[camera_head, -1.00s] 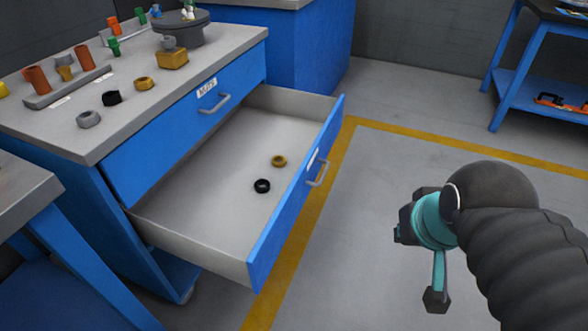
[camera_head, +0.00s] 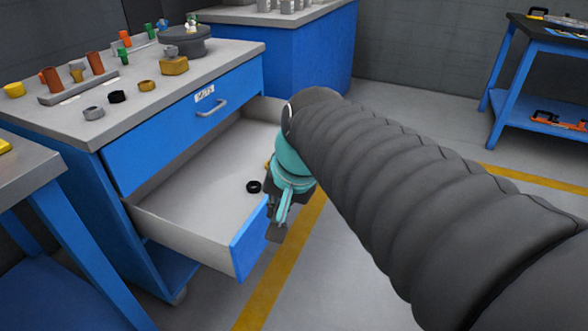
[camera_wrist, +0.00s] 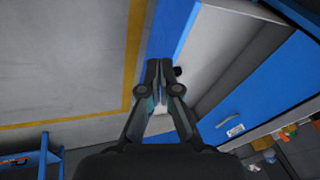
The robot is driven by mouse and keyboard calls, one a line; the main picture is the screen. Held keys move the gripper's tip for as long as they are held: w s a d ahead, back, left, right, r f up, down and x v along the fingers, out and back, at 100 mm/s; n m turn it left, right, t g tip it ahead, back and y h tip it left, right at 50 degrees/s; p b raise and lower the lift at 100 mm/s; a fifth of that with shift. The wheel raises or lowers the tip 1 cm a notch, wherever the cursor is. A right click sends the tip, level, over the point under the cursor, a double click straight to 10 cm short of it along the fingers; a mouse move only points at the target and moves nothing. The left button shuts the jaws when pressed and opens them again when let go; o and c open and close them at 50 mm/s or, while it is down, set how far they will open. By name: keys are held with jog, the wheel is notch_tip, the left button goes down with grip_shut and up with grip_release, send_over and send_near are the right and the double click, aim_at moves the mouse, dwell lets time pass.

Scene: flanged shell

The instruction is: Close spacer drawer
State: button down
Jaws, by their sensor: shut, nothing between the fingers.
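The lower drawer, which holds the spacers, stands open, pulled well out of the blue cabinet. Its blue front panel (camera_head: 249,243) shows at the lower left of my arm, and its pale floor (camera_head: 200,200) is bare around a black ring (camera_head: 254,187). A yellow ring is mostly hidden behind my gripper. My gripper (camera_head: 274,234) is shut and empty, at the drawer's front panel; whether it touches cannot be told. In the wrist view the shut fingertips (camera_wrist: 159,62) lie over the drawer front's edge (camera_wrist: 178,30). My arm hides the drawer's handle and right part.
The shut upper drawer (camera_head: 185,135) has a grey handle. The cabinet top (camera_head: 125,118) carries rings, cylinders and a round grey fixture (camera_head: 186,42). A grey-topped bench (camera_head: 25,165) stands close at left. The floor right of my arm is open.

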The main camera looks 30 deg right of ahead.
jog(key=w+d+f+m+t+y+b, duration=0.1)
jog(key=w+d+m+y+b, duration=0.1)
jog(key=w+d+m, duration=0.4)
jog(key=w+d+f+m+t+y+b, duration=0.1)
jog(key=w+d+m+b, duration=0.15)
jog(key=d+m, duration=0.65)
jog(key=w+d+f+m+t+y+b, duration=0.1)
jog(key=w+d+m+y+b, duration=0.2)
jog(key=d+m, duration=0.45)
jog(key=shift+n+h, duration=0.7)
jog(key=shift+n, duration=0.05)
jog(key=x, duration=0.4)
jog(key=w+b+x, duration=0.1)
jog(key=x, duration=0.2)
jog(key=d+b+x, duration=0.1)
jog(key=x, duration=0.3)
jog(key=shift+w+a+r, duration=0.2)
jog(key=shift+w, duration=0.3)
jog(key=shift+w+a, duration=0.35)
jog(key=shift+w, duration=0.15)
jog(key=shift+r, duration=0.1)
